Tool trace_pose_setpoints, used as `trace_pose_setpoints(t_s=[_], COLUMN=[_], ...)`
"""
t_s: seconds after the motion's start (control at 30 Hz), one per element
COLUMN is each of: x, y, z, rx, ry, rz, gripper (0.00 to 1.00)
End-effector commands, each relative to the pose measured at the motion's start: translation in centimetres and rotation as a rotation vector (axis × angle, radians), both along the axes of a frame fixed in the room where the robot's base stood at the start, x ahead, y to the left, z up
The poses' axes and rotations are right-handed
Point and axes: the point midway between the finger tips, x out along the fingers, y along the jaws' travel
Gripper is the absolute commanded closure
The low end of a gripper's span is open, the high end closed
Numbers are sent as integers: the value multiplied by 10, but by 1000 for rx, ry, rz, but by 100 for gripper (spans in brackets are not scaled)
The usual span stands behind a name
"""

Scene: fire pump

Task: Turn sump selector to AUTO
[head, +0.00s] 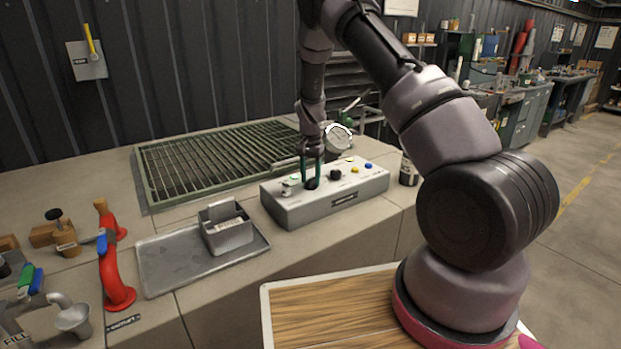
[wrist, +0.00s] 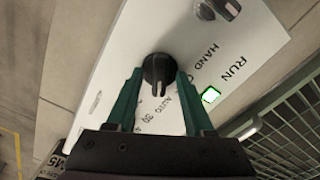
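The sump control box (head: 348,196) is a pale box on the counter with knobs, buttons and lights on top. My gripper (head: 312,183) points down at its left part. In the wrist view my gripper (wrist: 159,80) has its two green fingers apart, one on each side of a black selector knob (wrist: 158,68). The knob's raised grip points down in that picture. Small gaps seem to show beside the grip; contact is not clear. HAND (wrist: 210,51) and RUN (wrist: 237,67) are also readable.
A second black knob (head: 336,174) stands right of my gripper, with a blue button (head: 368,166) beyond. A lit green-edged lamp (wrist: 211,95) is close by. A gauge (head: 337,138) and green grating (head: 215,158) lie behind. A metal tray (head: 180,268) is at the left.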

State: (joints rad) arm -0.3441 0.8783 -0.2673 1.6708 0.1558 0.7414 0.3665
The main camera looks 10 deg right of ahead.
Motion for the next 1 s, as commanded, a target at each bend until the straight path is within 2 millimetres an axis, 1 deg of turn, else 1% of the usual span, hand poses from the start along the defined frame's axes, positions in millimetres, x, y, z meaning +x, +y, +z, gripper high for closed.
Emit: trace_pose_setpoints(t_s=[0.17,0.27,0.37,0.6,0.73,0.8,0.9,1.0], x=[0,0,0,0,0,0,0,0], y=[0,0,1,1,0,0,0,0], z=[0,4,16,64,87,96,104,108], rx=[0,0,1,1,1,1,-1,0], ry=[1,0,-2,-3,-2,-2,-1,0], rz=[1,1,0,2,0,0,1,0], gripper=[48,48,48,48,48,48,48,48])
